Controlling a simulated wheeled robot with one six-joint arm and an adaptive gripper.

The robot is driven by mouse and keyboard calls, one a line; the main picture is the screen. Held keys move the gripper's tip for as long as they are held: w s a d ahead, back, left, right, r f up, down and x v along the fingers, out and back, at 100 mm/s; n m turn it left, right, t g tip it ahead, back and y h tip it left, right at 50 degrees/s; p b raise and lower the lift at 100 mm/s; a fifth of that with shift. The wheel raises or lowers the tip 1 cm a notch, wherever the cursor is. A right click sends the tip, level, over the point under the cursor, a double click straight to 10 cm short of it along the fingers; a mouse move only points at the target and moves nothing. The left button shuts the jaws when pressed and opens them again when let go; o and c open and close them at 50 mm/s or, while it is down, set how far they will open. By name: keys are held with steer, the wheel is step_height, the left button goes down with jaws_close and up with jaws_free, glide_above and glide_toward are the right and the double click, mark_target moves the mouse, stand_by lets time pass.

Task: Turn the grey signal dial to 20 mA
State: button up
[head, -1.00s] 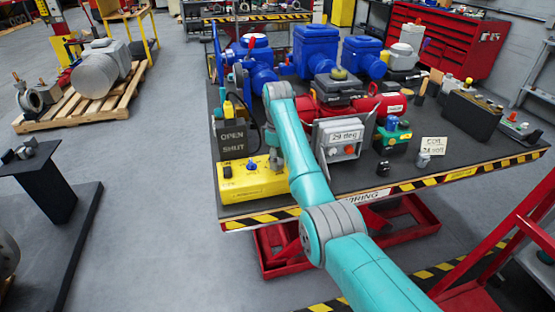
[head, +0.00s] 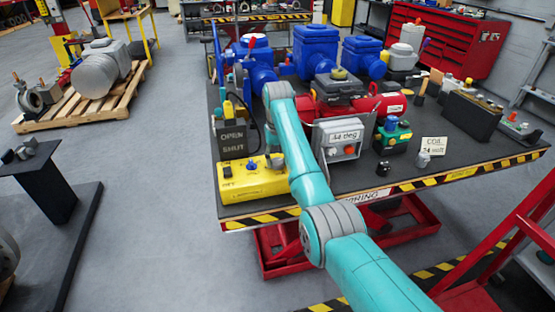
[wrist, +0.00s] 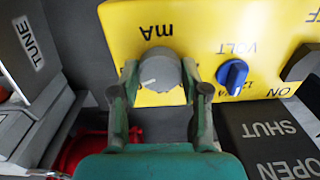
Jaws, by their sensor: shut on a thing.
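The grey signal dial (wrist: 160,70) sits on the yellow box marked mA (wrist: 197,28) and fills the middle of the wrist view. A short white pointer line shows on its face, toward the lower left in that view. My gripper (wrist: 161,78) is shut on the dial, one finger on each side. The mA scale marks around the dial are not readable, so its value cannot be told. In the head view the yellow box (head: 246,187) lies at the bench's front left, and my arm hides the dial and gripper.
A blue VOLT knob (wrist: 233,74) sits beside the dial. The black OPEN/SHUT panel (head: 231,140) stands behind the yellow box. A grey box with a degree display (head: 340,140) is right of my arm. Blue and red valve actuators (head: 315,45) fill the bench behind.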

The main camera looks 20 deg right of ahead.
steer(key=shift+m, duration=0.9)
steer(key=o, duration=1.1)
steer(key=shift+o, duration=0.2)
